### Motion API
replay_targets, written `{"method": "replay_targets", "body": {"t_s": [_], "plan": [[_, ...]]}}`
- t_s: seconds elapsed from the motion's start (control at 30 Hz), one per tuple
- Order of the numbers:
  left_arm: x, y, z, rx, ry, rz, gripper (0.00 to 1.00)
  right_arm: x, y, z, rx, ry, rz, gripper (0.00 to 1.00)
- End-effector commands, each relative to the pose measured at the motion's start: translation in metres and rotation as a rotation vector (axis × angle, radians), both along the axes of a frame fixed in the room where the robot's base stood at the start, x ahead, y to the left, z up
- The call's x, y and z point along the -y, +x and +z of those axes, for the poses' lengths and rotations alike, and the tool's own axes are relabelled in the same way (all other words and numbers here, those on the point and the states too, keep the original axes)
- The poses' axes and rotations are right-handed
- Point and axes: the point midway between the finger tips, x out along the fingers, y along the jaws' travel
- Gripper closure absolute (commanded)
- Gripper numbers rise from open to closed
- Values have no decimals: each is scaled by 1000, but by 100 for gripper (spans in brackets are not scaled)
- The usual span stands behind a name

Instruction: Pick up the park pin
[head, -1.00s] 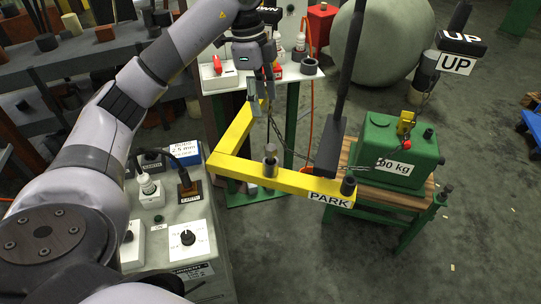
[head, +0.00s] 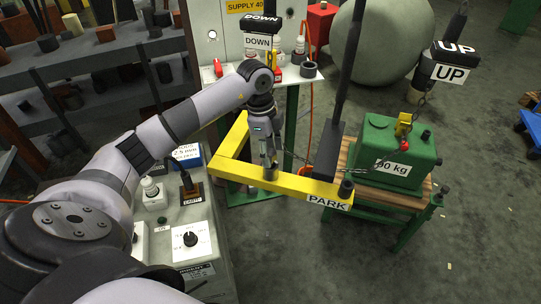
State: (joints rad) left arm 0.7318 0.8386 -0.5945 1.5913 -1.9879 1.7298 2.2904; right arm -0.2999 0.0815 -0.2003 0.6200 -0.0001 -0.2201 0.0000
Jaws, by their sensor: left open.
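The yellow angled bar (head: 230,168) carries a PARK label at its right end. A small grey metal pin (head: 270,174) stands upright in the bar's middle; its upper part is hidden by my left gripper. A dark round collar (head: 346,189) sits on the bar above the PARK label. My left gripper (head: 268,152) is open and points down at the grey pin's top. I cannot tell whether its fingers are around the pin or just above it. My right gripper is not in view.
A dark lever (head: 335,110) rises beside the bar. A green 90 kg weight (head: 385,160) with a chain rests on a wooden-topped stand at right. A control box (head: 190,240) with a dial stands at left.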

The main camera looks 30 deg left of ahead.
Motion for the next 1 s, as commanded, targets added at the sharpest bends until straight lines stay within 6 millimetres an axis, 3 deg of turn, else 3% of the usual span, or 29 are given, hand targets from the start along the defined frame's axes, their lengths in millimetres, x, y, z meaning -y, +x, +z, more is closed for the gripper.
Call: {"method": "replay_targets", "body": {"t_s": [0.33, 1.0], "plan": [[1, 0, -10, 1, 1, 0, 51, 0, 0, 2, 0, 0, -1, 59], [1, 0, -9, 1, 0, 0, 95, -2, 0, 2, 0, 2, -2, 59]]}}
